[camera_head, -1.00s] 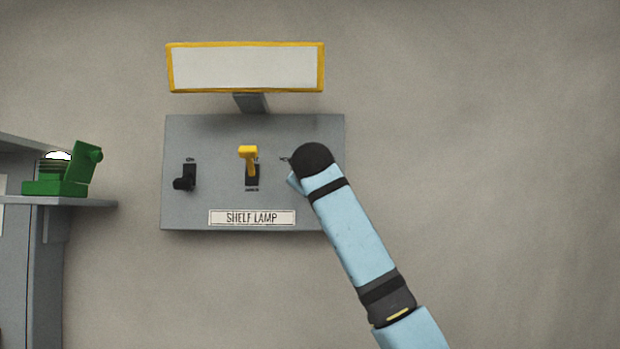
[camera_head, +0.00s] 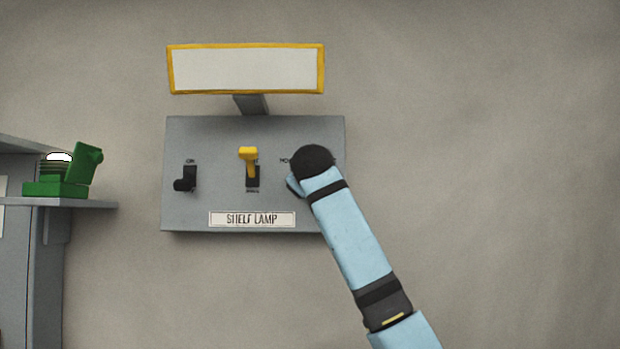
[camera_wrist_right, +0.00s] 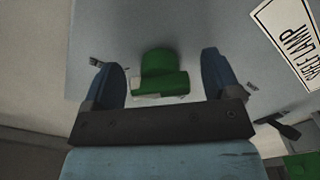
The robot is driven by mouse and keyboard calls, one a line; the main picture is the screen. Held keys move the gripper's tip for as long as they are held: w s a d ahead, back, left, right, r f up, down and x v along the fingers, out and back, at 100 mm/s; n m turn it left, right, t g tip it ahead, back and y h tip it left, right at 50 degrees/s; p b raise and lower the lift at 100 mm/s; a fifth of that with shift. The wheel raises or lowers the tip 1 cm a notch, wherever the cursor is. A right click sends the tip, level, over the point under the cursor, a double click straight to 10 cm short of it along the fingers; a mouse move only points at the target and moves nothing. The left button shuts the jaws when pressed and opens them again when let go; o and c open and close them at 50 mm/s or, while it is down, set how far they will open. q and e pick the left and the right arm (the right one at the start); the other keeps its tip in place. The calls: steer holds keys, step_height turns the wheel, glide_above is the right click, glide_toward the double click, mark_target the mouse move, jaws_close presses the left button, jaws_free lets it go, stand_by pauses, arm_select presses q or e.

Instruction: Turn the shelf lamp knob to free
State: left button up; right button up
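The shelf lamp panel (camera_head: 215,140) is a grey plate on the wall with a "SHELF LAMP" label (camera_head: 252,219). In the right wrist view a green knob (camera_wrist_right: 160,84) with a bar-shaped grip stands on the plate. My right gripper (camera_wrist_right: 160,64) is open, with one finger on each side of the knob and a visible gap to both. In the head view my right wrist covers the knob and most of the gripper. Small printed marks sit either side of the knob; I cannot read them clearly. My left gripper is not in view.
A black switch (camera_head: 185,179) and a yellow-handled lever (camera_head: 248,155) sit on the panel left of my right arm. A yellow-framed white sign (camera_head: 245,69) is above. A grey shelf (camera_head: 85,203) with a green object (camera_head: 62,178) stands at far left.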

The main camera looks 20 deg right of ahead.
steer(key=b+v, duration=0.4)
steer(key=v, duration=0.9)
steer(key=shift+s, duration=0.4)
steer(key=shift+a, duration=0.1)
